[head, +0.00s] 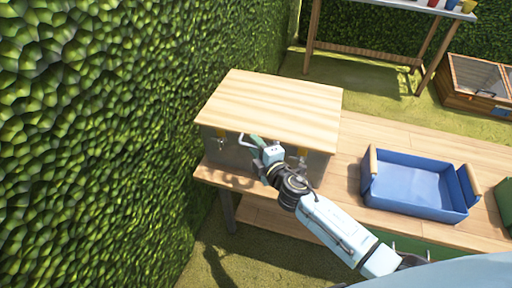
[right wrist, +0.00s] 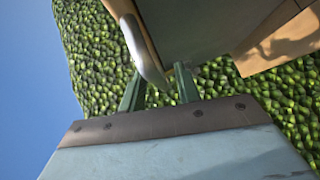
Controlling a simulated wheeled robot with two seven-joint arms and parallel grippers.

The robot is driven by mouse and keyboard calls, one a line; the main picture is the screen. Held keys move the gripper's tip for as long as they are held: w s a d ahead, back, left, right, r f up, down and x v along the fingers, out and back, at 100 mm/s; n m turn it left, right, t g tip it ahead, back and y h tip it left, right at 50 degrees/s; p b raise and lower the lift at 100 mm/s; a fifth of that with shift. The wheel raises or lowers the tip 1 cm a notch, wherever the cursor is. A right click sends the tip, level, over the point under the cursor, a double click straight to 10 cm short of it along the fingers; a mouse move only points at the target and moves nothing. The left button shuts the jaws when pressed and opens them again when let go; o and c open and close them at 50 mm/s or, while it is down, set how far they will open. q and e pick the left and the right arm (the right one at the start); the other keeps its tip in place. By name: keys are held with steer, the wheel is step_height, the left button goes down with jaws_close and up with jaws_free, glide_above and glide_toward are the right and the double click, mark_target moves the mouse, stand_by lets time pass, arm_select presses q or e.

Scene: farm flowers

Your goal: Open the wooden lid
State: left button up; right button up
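The wooden lid (head: 270,103) lies flat and looks closed on top of a grey box (head: 228,154) on the wooden table. My right gripper (head: 253,140) is at the front edge of the lid, near its middle. In the right wrist view my right gripper (right wrist: 160,80) has its two green fingers apart. A pale curved bar (right wrist: 146,55), which looks like a handle, reaches down between the fingertips beside the box. I cannot tell whether the fingers touch it. The right arm hides part of the box front. My left gripper is not in view.
A blue tray (head: 465,214) with wooden handles stands on the table (head: 362,140) to the right. A tall hedge (head: 130,110) rises close to the left of the box. A shelf (head: 385,8) with pots and a wooden crate (head: 470,102) stand behind.

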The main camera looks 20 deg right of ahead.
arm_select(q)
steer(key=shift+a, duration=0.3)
arm_select(e)
steer(key=shift+w, duration=0.1)
jaws_close()
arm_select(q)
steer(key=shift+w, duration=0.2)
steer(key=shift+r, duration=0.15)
